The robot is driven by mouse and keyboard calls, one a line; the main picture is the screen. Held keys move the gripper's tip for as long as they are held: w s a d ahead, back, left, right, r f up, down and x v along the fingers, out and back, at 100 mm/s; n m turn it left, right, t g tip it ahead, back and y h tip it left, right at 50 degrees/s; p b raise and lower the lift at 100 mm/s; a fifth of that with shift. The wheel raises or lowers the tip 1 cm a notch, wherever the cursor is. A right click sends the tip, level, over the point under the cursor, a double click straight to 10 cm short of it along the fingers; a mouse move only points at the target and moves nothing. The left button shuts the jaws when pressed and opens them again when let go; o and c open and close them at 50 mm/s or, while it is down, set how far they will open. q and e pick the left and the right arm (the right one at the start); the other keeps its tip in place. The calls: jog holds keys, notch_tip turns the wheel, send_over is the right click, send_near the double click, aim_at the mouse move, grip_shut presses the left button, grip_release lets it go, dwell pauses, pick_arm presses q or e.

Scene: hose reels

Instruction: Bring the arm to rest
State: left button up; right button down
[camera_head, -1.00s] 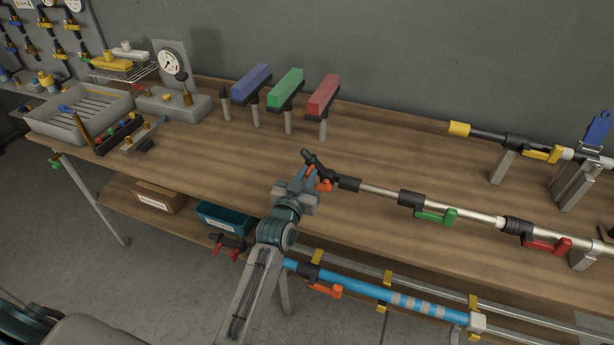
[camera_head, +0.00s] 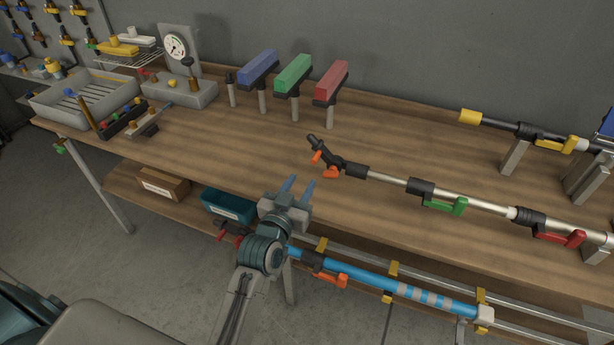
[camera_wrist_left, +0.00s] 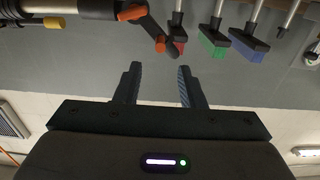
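My left gripper (camera_head: 298,188) is open and empty at the front edge of the workbench. Its two blue-grey fingers stand apart, and they also show with a clear gap in the left wrist view (camera_wrist_left: 157,88). The nearest thing to it is the black nozzle end with orange levers (camera_head: 328,160) of a long metal lance, a little beyond the fingertips and apart from them. The nozzle end also shows in the left wrist view (camera_wrist_left: 140,16). My right gripper is in neither view.
The lance carries a green lever (camera_head: 445,206) and a red lever (camera_head: 560,238). Blue (camera_head: 258,66), green (camera_head: 293,73) and red (camera_head: 331,80) blocks stand on posts behind. A blue pole (camera_head: 385,285) hangs along the bench front. A grey tray (camera_head: 60,108) stands at left.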

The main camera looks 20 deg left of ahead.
pick_arm(q)
jog(key=shift+s, duration=0.9)
jog(key=s+a+f+g, duration=0.2)
jog(key=s+f+g, duration=0.3)
jog(key=s, duration=0.4)
jog(key=s+a+f+g+y, duration=0.1)
jog(key=s+a+f+g, duration=0.1)
jog(key=s+f+g, duration=0.5)
jog(key=s+a+f+g, duration=0.2)
jog(key=s+f+g, duration=0.1)
jog(key=s, duration=0.9)
jog(key=a+f, duration=0.3)
jog(key=f, duration=2.5)
jog(key=s+a+f+g, duration=0.1)
jog(key=s+f, duration=1.7)
jog(key=f, duration=0.2)
jog(key=shift+s+a+g, duration=0.15)
jog(key=shift+s+g, duration=0.1)
jog(key=shift+g, duration=0.15)
jog(key=shift+f, duration=0.1)
